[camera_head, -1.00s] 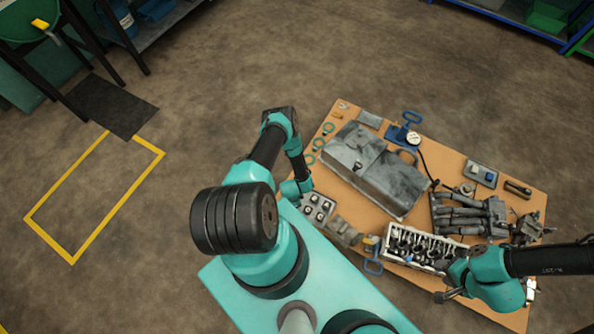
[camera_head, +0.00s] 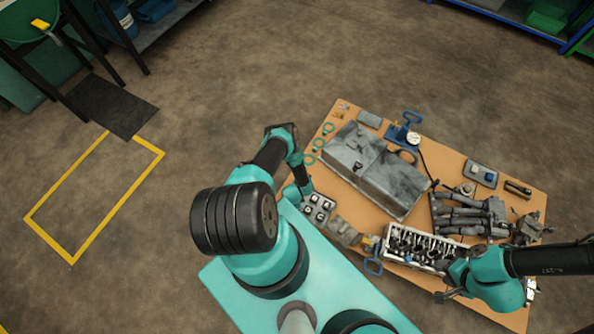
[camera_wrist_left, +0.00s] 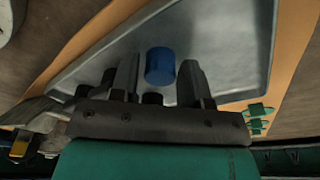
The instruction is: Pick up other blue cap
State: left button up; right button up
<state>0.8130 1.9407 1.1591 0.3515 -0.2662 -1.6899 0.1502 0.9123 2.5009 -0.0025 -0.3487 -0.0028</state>
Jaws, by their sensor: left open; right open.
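In the left wrist view a short blue cap (camera_wrist_left: 160,66) stands on a grey metal tray (camera_wrist_left: 226,50). My left gripper (camera_wrist_left: 159,72) is open, with one finger on each side of the cap; I cannot tell whether either touches it. In the head view my left gripper (camera_head: 299,194) is at the table's near left edge, by a small grey tray (camera_head: 324,219) with several round pieces; its fingers and the blue cap are hidden there. My right gripper (camera_head: 441,297) is open and empty beside the table's near right edge.
Green rings (camera_head: 319,143) lie along the left edge.

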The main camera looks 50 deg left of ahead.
dwell(0.4)
pick_arm(q)
jog(key=c, duration=0.7)
jog(key=shift+o, duration=0.2)
jog(key=shift+r, duration=0.8)
notch_tip(320, 180, up, 2)
jog(key=shift+r, duration=0.1)
jog(key=s+d+r, duration=0.1)
jog(key=s+d, duration=0.9)
jog(key=d, duration=0.2)
jog(key=shift+s, duration=0.3)
jog(key=shift+r, duration=0.1)
